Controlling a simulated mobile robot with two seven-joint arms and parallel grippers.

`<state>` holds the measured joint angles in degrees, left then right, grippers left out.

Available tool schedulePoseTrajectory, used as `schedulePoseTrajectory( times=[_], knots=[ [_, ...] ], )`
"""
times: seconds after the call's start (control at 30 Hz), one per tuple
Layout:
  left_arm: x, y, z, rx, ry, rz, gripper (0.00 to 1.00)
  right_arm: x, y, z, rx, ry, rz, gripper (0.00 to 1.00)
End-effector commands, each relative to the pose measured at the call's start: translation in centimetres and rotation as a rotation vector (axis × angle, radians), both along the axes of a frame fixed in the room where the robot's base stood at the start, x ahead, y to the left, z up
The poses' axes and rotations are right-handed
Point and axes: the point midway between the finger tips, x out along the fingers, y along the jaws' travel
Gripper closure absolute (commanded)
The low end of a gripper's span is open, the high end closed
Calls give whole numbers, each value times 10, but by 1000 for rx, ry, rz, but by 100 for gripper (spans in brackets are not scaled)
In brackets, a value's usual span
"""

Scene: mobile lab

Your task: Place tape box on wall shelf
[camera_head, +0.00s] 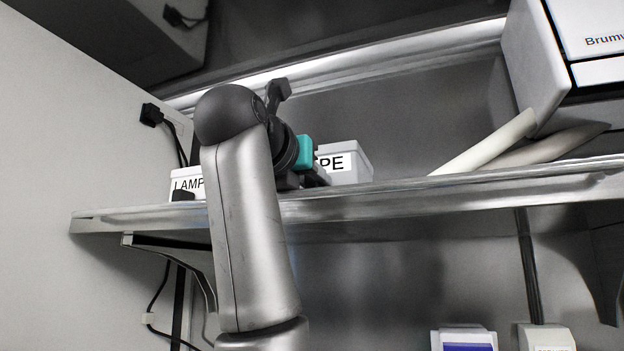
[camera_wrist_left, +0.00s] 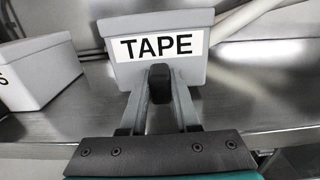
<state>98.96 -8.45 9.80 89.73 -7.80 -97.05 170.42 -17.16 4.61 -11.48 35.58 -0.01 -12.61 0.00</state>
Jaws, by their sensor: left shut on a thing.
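The tape box (camera_head: 351,164) is a light grey box with a black-on-white label, partly hidden behind my left arm in the head view. In the left wrist view the tape box (camera_wrist_left: 192,68) shows its whole TAPE label. It is at the metal wall shelf (camera_head: 440,196), upright, with its base seeming to rest on the shelf surface (camera_wrist_left: 255,95). My left gripper (camera_wrist_left: 160,84) is shut on the front of the tape box, just below the label. In the head view the fingertips are mostly hidden. My right gripper is in neither view.
A lamp box (camera_head: 186,183) stands left of the tape box, with a gap between them. Pale rolls or tubes (camera_head: 488,145) and a large white device (camera_head: 590,45) occupy the shelf's right. Bare shelf lies between tape box and tubes. A wall closes the left.

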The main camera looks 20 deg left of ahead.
Motion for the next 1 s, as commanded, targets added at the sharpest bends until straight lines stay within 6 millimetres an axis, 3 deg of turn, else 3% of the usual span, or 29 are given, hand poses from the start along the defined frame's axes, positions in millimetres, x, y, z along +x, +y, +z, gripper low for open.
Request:
schedulePoseTrajectory(
  times=[0.1,0.13,0.37,0.67,0.87,1.0],
  knots=[
    [0,0,-2,-1,4,0,100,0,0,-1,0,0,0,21],
    [1,0,-4,-1,11,-1,68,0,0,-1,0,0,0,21],
    [2,0,-6,-1,17,-1,42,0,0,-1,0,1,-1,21],
    [3,0,-7,-1,20,-1,40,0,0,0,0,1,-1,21],
    [2,1,10,-1,18,1,40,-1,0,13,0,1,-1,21],
    [-35,0,5,-3,5,-2,40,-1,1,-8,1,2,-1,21]
  ],
)
